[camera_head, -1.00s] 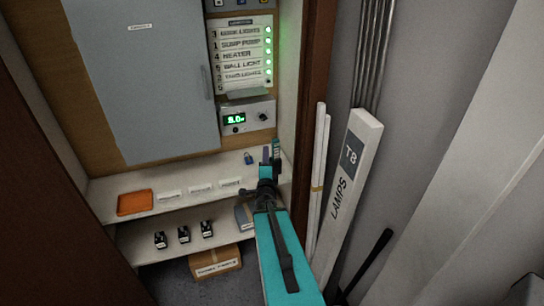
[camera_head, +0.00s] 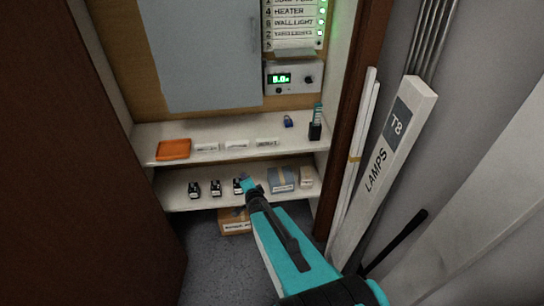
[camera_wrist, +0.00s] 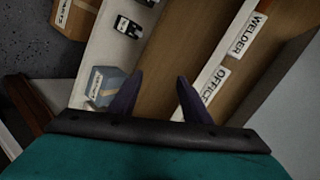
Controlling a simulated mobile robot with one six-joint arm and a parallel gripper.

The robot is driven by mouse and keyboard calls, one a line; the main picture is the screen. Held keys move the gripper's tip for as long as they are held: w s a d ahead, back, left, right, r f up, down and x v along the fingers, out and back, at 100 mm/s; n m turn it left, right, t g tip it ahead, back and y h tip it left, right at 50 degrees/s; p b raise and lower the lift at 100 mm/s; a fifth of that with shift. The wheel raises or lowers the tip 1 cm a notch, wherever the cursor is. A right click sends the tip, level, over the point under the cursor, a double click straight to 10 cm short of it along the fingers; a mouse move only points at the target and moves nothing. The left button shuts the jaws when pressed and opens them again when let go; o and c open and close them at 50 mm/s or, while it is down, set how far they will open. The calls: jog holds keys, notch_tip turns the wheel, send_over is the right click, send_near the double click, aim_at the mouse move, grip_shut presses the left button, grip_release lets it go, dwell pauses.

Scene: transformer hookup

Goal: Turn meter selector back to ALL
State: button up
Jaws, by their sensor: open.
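The meter (camera_head: 293,78) is a pale box with a green lit display, mounted below the label strip in the head view. Its dark selector knob (camera_head: 309,79) sits at the right of its face; the knob's setting is too small to read. My gripper (camera_head: 245,181) is well below the meter, in front of the lower shelf. In the wrist view my gripper (camera_wrist: 153,98) has its two dark fingers apart with nothing between them. The meter is not in the wrist view.
The upper shelf (camera_head: 225,133) holds an orange tray (camera_head: 173,149), white labels, a blue padlock (camera_head: 288,121) and a dark holder (camera_head: 315,131). The lower shelf has small black items and a grey-blue box (camera_head: 282,180). A lamp carton (camera_head: 385,165) leans at the right.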

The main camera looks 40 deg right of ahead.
jog(key=s+a+f+n+g+y+b, duration=0.3)
jog(key=s+a+f+n+g, duration=0.55)
jog(key=s+a+f, duration=0.85)
jog(key=s+a+f+n+g, duration=0.1)
jog(key=s+n+g, duration=0.3)
jog(key=s, duration=0.6)
jog(key=s+a+f+n+g+y, duration=0.1)
jog(key=s+n+g, duration=0.3)
jog(key=s, duration=0.5)
jog(key=shift+s+a+f+n+g, duration=0.3)
jog(key=shift+f+n, duration=0.4)
jog(key=shift+n, duration=0.45)
jog(key=shift+c, duration=0.5)
jog(key=shift+c, duration=1.1)
jog(key=shift+d, duration=0.1)
